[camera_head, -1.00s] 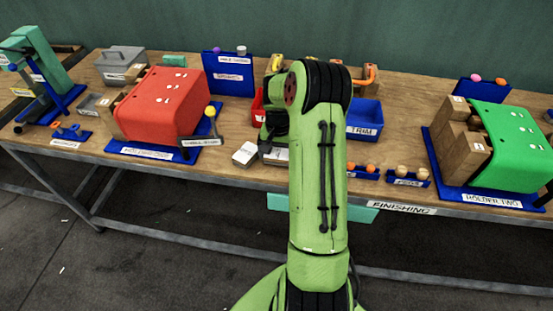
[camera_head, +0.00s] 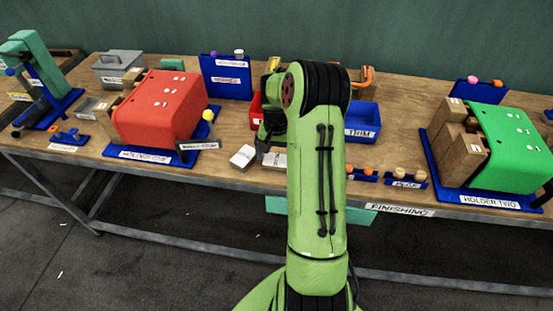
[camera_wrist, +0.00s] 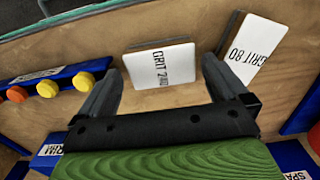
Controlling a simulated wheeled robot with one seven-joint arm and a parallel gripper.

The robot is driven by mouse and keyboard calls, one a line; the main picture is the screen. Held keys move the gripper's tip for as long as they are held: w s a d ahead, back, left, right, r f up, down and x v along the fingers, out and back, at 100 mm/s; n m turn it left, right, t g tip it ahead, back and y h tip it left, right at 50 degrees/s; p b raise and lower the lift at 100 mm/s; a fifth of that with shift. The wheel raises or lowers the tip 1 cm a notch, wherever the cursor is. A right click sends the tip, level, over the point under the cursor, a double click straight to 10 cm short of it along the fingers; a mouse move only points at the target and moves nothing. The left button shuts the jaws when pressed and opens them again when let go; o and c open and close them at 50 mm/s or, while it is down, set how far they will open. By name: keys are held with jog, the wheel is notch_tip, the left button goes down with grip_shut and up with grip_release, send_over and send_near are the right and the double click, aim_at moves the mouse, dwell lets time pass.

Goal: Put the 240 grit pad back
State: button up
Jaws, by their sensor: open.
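The 240 grit pad (camera_wrist: 165,66), a white-faced block marked GRIT 240, lies on the wooden bench in the wrist view. It also shows in the head view (camera_head: 275,160), partly hidden by my arm. My gripper (camera_wrist: 161,72) is open and empty, its two fingers apart on either side of the pad's near part, apparently above it. I cannot tell whether either finger touches it. In the head view my arm hides the fingertips. The 80 grit pad (camera_wrist: 252,48) lies turned at an angle to the right in the wrist view, and left in the head view (camera_head: 243,157).
The red holder (camera_head: 160,108) stands left and the green holder two (camera_head: 512,150) right. A blue TRIM bin (camera_head: 363,120) and a red bin (camera_head: 257,108) sit behind my arm. Small blue racks with round pegs (camera_head: 408,178) line the front edge. Bare bench lies around the pads.

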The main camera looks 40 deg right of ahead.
aim_at(276, 161)
notch_tip(276, 161, up, 9)
jog(key=p, duration=0.1)
jog(key=s+a+r+n+t+h, duration=0.2)
jog(key=s+a+r+n, duration=0.2)
jog(key=a+r, duration=0.8)
jog(key=s+a+r+n+t+y, duration=0.1)
jog(key=s+a+n, duration=0.5)
jog(key=s+a, duration=0.7)
jog(key=s+t+y, duration=0.1)
jog(key=s+t, duration=0.1)
jog(key=shift+s+a+r+t, duration=0.15)
jog(key=shift+s+a+t, duration=0.15)
jog(key=shift+s+a, duration=0.05)
